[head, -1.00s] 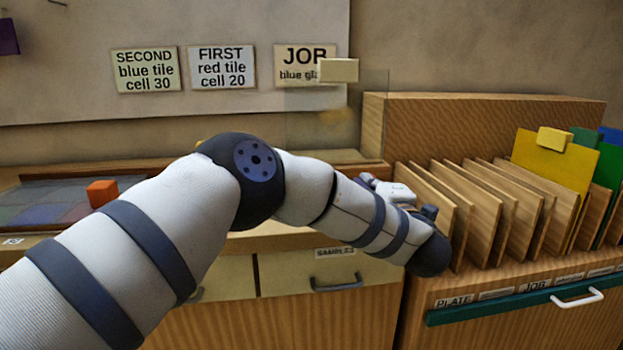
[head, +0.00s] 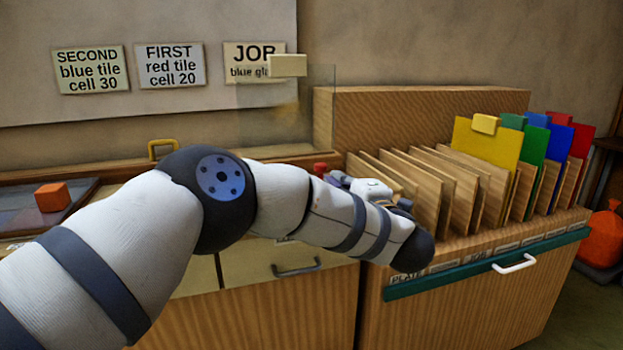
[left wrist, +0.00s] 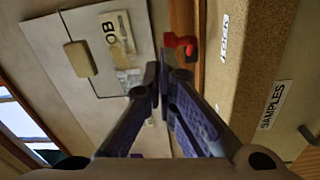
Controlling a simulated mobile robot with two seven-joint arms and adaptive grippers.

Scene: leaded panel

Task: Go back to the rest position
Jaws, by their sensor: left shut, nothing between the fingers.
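My left arm (head: 280,200) reaches in from the left across the head view, in front of the cabinet. My left gripper (head: 345,181) is at its far end, partly hidden behind my own wrist, near the left end of the rack of wooden dividers. In the left wrist view the two fingers of the left gripper (left wrist: 160,82) come together at the tips with nothing between them. My right gripper is in neither view.
A red object (head: 320,169) stands just beyond the left gripper. The divider rack (head: 440,250) holds coloured sheets at right. A clear pane with a beige tab (head: 287,66) is behind. An orange block (head: 52,196) sits at left. Floor shows at lower right.

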